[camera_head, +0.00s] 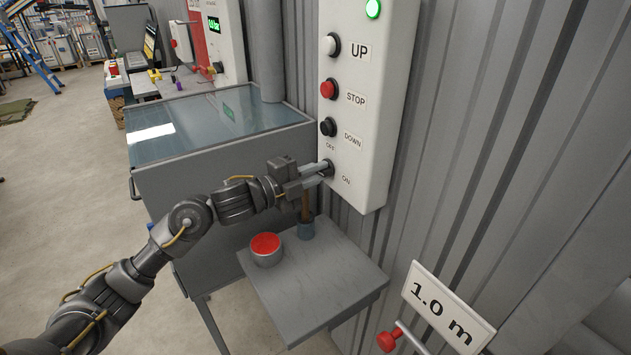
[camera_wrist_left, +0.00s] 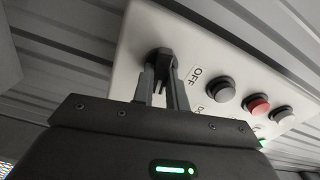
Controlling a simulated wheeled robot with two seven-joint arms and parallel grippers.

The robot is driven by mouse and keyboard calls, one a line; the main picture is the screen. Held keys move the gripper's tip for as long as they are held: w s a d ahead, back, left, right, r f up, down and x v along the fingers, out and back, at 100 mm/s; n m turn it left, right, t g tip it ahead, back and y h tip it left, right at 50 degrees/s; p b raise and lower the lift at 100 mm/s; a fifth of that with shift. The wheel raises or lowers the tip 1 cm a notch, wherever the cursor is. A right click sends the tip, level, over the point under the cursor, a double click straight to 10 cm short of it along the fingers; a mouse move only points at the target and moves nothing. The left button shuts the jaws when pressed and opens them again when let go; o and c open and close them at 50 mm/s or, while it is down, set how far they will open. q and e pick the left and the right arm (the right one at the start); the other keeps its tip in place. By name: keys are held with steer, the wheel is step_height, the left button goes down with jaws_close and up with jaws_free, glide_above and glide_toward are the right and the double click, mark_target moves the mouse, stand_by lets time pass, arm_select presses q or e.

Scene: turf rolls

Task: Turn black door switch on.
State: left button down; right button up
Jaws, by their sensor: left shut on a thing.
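The black door switch (camera_head: 328,168) is a rotary knob low on a white control panel (camera_head: 372,100), between the labels OFF and ON. My left gripper (camera_head: 322,174) reaches the panel from the left, its two fingers at the knob. In the left wrist view the black switch (camera_wrist_left: 158,60) sits between the fingertips of my left gripper (camera_wrist_left: 162,82), which is shut on it. The fingers partly hide the knob, so its exact turn angle is hard to tell. My right gripper is not in view.
Above the switch are a black DOWN button (camera_head: 327,127), a red STOP button (camera_head: 328,89), a white UP button (camera_head: 331,45) and a lit green lamp (camera_head: 373,8). Below, a grey shelf (camera_head: 325,290) holds a red-topped tin (camera_head: 266,248). A glass-topped grey cabinet (camera_head: 215,125) stands behind my arm.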

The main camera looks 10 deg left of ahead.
arm_select(q)
steer(key=shift+f+m, duration=0.2)
steer(key=shift+m, duration=0.2)
steer(key=shift+m+b, duration=0.4)
steer(key=shift+b, duration=0.2)
steer(key=shift+r+m, duration=0.1)
steer(key=shift+m, duration=0.2)
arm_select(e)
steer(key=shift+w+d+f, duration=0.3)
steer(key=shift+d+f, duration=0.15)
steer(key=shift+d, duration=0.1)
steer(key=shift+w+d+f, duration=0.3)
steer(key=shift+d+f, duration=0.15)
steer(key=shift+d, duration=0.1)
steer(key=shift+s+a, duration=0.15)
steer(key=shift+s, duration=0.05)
arm_select(q)
steer(key=c, duration=1.4)
jaws_free()
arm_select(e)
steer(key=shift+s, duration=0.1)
